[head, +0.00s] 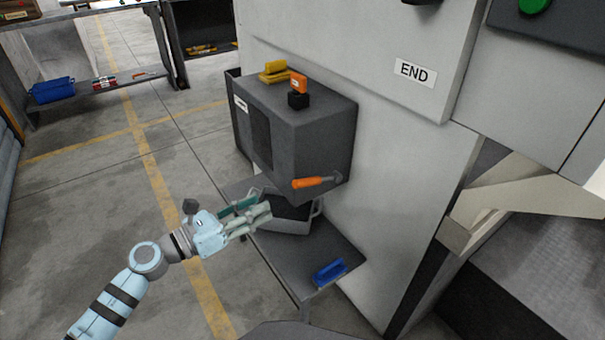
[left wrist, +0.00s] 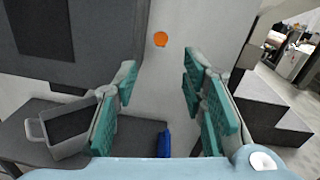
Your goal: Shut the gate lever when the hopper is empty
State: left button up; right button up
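The hopper (head: 325,135) is a dark grey box fixed to the pale machine wall, with a darker panel on its left face. Whether it is empty cannot be seen. The gate lever (head: 312,183) has an orange handle at the hopper's lower edge; in the left wrist view an orange round end (left wrist: 160,39), apparently this handle, lies ahead between the fingers. My left gripper (head: 263,203) is open and empty, lower and to the left of the lever, not touching it. Its green-padded fingers are spread in the wrist view (left wrist: 160,88). My right gripper is out of view.
A grey handled bin (head: 285,225) stands under the hopper on a dark shelf (head: 300,258), close to my left gripper. A blue object (head: 331,271) lies on the shelf's front. A yellow item (head: 274,72) and an orange-and-black one (head: 298,98) are on top. Open floor lies left.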

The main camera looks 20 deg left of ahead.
aim_at(303, 184)
pick_arm(q)
jog(key=b+x, duration=0.1)
jog(key=x, duration=1.1)
jog(key=shift+w+f, duration=0.1)
jog(key=shift+f, duration=0.05)
jog(key=shift+w+d, duration=0.45)
jog(key=shift+w, duration=0.05)
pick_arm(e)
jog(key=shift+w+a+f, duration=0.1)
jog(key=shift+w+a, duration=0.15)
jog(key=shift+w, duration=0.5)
pick_arm(q)
grip_shut()
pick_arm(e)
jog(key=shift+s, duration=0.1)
